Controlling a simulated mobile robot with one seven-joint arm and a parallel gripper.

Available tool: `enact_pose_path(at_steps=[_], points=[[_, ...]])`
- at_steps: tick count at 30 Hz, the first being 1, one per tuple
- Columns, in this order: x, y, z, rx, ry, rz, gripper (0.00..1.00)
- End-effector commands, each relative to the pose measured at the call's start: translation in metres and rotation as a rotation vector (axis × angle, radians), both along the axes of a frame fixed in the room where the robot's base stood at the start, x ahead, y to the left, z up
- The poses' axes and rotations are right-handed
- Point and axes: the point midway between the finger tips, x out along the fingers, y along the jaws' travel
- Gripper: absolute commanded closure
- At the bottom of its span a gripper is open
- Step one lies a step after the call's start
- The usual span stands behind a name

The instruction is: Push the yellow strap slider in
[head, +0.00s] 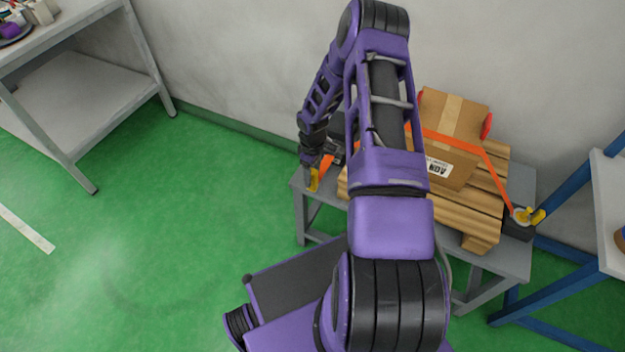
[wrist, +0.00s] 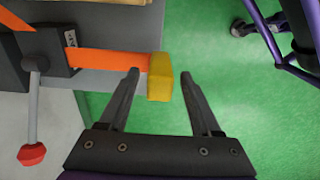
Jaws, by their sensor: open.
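The yellow strap slider (wrist: 160,77) is a small block at the free end of the orange strap (wrist: 110,60). It sticks out past the edge of the grey table over the green floor. In the head view the slider (head: 314,180) shows at the table's left end. My gripper (wrist: 159,73) is open. In the wrist view its fingertips lie on either side of the slider, the left one close to it, with a gap on the right. I cannot tell whether a finger touches it. In the head view my gripper (head: 311,163) is just above the slider, partly hidden by my arm.
A dark buckle with a grey lever and red knob (wrist: 32,155) is left of the slider. A cardboard box (head: 455,115) is strapped on wooden boards (head: 465,215) on the table (head: 510,258). Another yellow-handled fitting (head: 527,215) is at the right. Floor left of the table is clear.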

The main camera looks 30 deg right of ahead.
Motion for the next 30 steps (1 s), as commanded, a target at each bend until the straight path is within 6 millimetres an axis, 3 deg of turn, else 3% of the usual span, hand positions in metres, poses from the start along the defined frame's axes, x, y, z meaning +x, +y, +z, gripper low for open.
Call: enact_pose_path(at_steps=[6,17,28,30], points=[[0.000,0.000,-0.026,0.000,0.000,0.000,0.35],[0.000,0.000,-0.031,-0.001,-0.001,0.000,0.35],[0.000,0.000,-0.030,0.000,0.000,0.000,1.00],[0.000,0.000,-0.030,0.000,0.000,0.000,1.00]])
